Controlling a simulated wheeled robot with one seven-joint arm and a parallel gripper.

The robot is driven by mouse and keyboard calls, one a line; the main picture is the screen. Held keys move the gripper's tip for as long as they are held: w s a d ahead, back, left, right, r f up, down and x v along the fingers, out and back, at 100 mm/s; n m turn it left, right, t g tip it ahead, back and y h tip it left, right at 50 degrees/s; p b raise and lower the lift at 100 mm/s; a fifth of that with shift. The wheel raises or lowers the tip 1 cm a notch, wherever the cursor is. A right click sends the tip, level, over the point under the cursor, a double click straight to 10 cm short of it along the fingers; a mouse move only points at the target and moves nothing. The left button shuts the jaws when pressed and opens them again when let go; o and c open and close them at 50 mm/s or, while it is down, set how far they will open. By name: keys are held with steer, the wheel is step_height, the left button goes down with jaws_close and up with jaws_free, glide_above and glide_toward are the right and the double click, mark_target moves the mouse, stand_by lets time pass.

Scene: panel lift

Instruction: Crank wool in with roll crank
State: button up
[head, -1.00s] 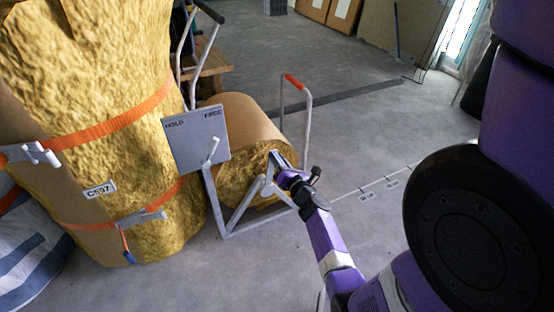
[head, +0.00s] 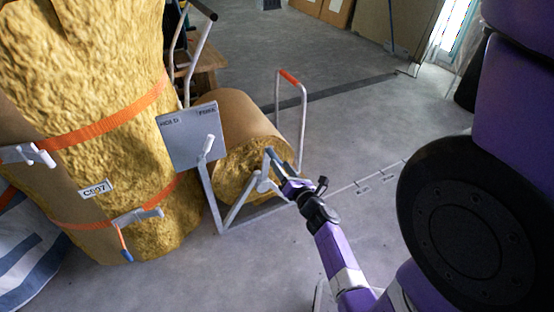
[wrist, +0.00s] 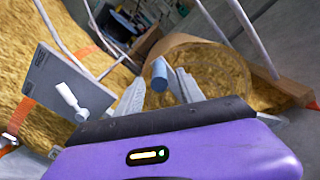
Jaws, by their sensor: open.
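The wool roll (head: 247,160) is yellow with brown paper around it and lies in a grey metal frame. The roll crank (head: 257,186) is on its near end, with a blue-grey grip that shows in the wrist view (wrist: 159,74). My gripper (head: 280,166) is at the crank; in the wrist view its two fingers (wrist: 158,88) are apart, with the crank grip between or just beyond them. I cannot tell whether they touch it. A grey plate marked HOLD and FREE (head: 180,140) carries a pale lever (head: 207,148), whose setting is unclear.
A tall strapped wool bundle (head: 95,100) labelled C597 stands left of the frame. A white hoop handle with an orange grip (head: 289,77) rises behind the roll, and another black-gripped handle (head: 197,45) stands behind the plate.

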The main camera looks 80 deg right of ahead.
steer(key=shift+s+a, duration=0.4)
steer(key=shift+a, duration=0.05)
steer(key=w+d+n, duration=0.1)
steer(key=d+n, duration=0.1)
steer(key=w+d+n, duration=0.1)
steer(key=w+n, duration=0.1)
steer(key=shift+w+d+f+n, duration=0.2)
steer(key=shift+w+d+n, duration=0.05)
steer(key=shift+d+n, duration=0.1)
stand_by(0.5)
jaws_close()
stand_by(1.4)
